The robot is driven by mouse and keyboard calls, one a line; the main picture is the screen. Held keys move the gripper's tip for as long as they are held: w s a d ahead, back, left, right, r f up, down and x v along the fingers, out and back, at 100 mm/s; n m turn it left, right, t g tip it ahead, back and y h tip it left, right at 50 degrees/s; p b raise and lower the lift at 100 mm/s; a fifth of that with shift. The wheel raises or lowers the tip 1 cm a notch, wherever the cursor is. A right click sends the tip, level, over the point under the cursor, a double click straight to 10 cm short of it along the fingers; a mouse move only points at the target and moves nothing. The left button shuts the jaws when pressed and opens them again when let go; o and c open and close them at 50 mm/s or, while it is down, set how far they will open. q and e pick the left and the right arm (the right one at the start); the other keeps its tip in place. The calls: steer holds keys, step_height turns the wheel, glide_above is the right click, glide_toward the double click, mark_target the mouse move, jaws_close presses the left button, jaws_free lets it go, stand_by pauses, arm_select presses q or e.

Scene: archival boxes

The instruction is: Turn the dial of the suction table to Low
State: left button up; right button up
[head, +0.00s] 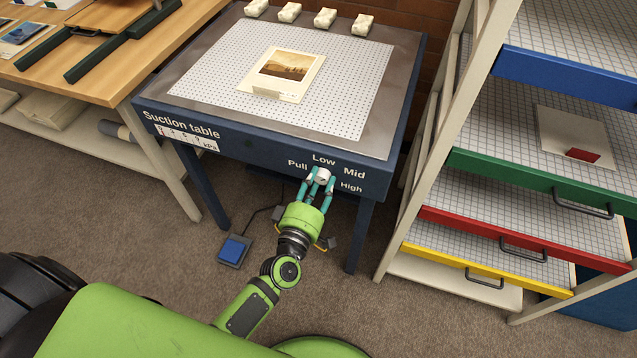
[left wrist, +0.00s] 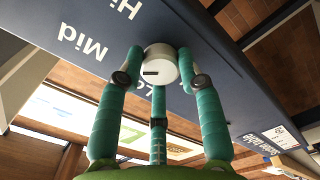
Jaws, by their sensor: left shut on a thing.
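The suction table (head: 385,140) is dark blue with a grey top. Its front panel carries a white round dial (head: 323,173), with labels Pull, Low, Mid and High around it. My left gripper (head: 318,181) has its teal fingers closed around the dial. In the left wrist view the dial (left wrist: 159,62) sits between the fingertips (left wrist: 158,78) and the panel lettering is upside down. A short dark mark on the dial's face lies toward the Mid side of that view; its exact setting is hard to tell. The Low label is partly hidden by the fingers there. My right gripper is out of view.
A sheet with a photograph (head: 290,68) and a small tab lies on the perforated top, with several pale weights (head: 325,18) behind. A blue foot pedal (head: 234,250) is on the floor. A drawer rack (head: 480,158) stands close on the right, a wooden bench (head: 110,75) on the left.

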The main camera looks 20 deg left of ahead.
arm_select(q)
steer(key=n+b, duration=0.1)
steer(key=n, duration=0.6)
steer(key=shift+f, duration=0.1)
steer(key=shift+n+b, duration=0.45)
steer(key=shift+n, duration=0.95)
steer(key=shift+d, duration=0.1)
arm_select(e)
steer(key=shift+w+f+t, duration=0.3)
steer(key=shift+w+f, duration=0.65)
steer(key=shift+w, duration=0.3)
arm_select(q)
steer(key=o, duration=1.1)
steer(key=shift+o, duration=0.2)
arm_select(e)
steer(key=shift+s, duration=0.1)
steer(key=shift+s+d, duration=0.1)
